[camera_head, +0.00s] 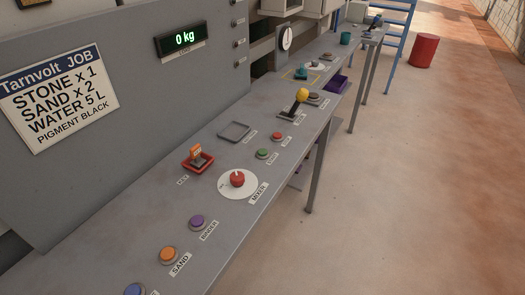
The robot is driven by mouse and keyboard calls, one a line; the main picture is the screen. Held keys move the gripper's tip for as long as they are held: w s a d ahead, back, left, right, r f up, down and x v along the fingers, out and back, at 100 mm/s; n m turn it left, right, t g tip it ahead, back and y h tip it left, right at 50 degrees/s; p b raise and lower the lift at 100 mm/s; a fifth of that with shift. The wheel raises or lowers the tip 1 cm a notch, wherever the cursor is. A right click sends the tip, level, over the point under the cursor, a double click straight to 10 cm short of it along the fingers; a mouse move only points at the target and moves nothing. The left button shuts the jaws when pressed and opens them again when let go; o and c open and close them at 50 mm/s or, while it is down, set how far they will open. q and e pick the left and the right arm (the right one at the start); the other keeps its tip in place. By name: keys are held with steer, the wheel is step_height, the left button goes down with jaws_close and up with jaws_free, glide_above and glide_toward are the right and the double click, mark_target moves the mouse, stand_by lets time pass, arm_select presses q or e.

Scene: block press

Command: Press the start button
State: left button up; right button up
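A green button (263,153) sits in a round base on the grey console, with a small label beside it that is too small to read for sure. A red button (277,136) is just beyond it, also with a small label. I cannot read which one is marked start; neither looks covered. Neither of my grippers is in view.
The console (160,210) also holds a red mixer knob (237,179), an orange-tagged key (196,153), an empty tray (234,131), a yellow-topped lever (302,96), and purple (197,220), orange (168,253) and blue (134,290) buttons. The display (181,39) reads 0 kg.

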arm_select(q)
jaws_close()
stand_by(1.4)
